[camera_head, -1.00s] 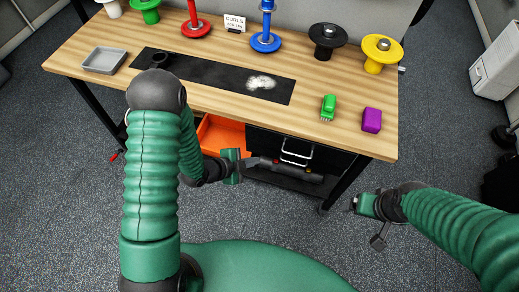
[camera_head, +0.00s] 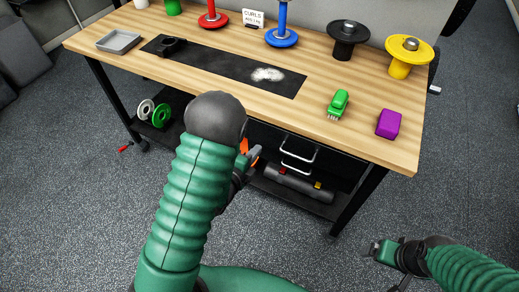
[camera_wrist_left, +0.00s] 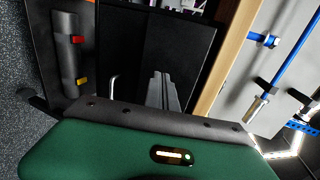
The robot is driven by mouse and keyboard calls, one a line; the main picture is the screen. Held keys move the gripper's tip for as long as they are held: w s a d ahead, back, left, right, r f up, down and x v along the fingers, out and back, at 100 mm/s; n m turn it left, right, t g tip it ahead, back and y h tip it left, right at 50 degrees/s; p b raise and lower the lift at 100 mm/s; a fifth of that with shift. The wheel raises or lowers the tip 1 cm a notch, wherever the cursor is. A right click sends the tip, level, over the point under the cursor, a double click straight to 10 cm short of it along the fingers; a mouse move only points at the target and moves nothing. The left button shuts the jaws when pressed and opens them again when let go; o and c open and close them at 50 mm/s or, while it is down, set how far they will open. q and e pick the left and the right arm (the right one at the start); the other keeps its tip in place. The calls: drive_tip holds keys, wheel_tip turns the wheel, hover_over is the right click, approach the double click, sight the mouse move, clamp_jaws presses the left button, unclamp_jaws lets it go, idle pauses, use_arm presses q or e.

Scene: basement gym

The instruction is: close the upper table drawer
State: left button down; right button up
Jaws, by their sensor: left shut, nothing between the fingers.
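Under the wooden table (camera_head: 320,118) is a black drawer unit with two pale handles, the upper one (camera_head: 299,150) above the lower one (camera_head: 296,166). How far the upper drawer stands out cannot be told; my left arm covers part of the unit. My left gripper (camera_head: 256,153) is shut and empty, left of the handles. In the left wrist view its fingers (camera_wrist_left: 162,90) lie together before a black panel (camera_wrist_left: 150,45), with a handle (camera_wrist_left: 113,88) beside them. Contact cannot be told. An orange part (camera_head: 244,146) shows beside my left gripper. My right gripper (camera_head: 376,250) is right of the table, away from the drawers.
A dark cylinder (camera_head: 300,184) lies on the lower shelf. Weight plates (camera_head: 161,116) stand under the table's left side. On top are a grey tray (camera_head: 119,41), a green brush (camera_head: 338,104), a purple block (camera_head: 388,123) and coloured weight stands. The front floor is open.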

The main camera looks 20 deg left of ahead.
sight(262, 132)
use_arm(q)
drive_tip(key=w, duration=0.1)
drive_tip(key=w+d, duration=0.1)
drive_tip(key=w, duration=0.1)
drive_tip(key=shift+w+d+r, duration=0.2)
drive_tip(key=shift+d+r, duration=0.1)
drive_tip(key=shift+d, duration=0.05)
drive_tip(key=a, duration=0.1)
drive_tip(key=w+a+f, duration=0.1)
drive_tip(key=a, duration=0.2)
drive_tip(key=shift+w+a+f, duration=0.15)
drive_tip(key=shift+w+a, duration=0.1)
drive_tip(key=shift+w, duration=0.05)
drive_tip(key=shift+d, duration=0.25)
drive_tip(key=w+d, duration=0.2)
drive_tip(key=shift+d+r, duration=0.4)
drive_tip(key=shift+w+a+f, duration=0.1)
drive_tip(key=shift+w+a, duration=0.1)
drive_tip(key=shift+w, duration=0.4)
drive_tip(key=shift+w+a, duration=0.15)
drive_tip(key=shift+w, duration=0.4)
drive_tip(key=shift+s+a+r, duration=0.1)
drive_tip(key=shift+a+r, duration=0.15)
drive_tip(key=shift+a, duration=0.3)
use_arm(e)
drive_tip(key=shift+s+r, duration=0.1)
drive_tip(key=shift+s, duration=0.15)
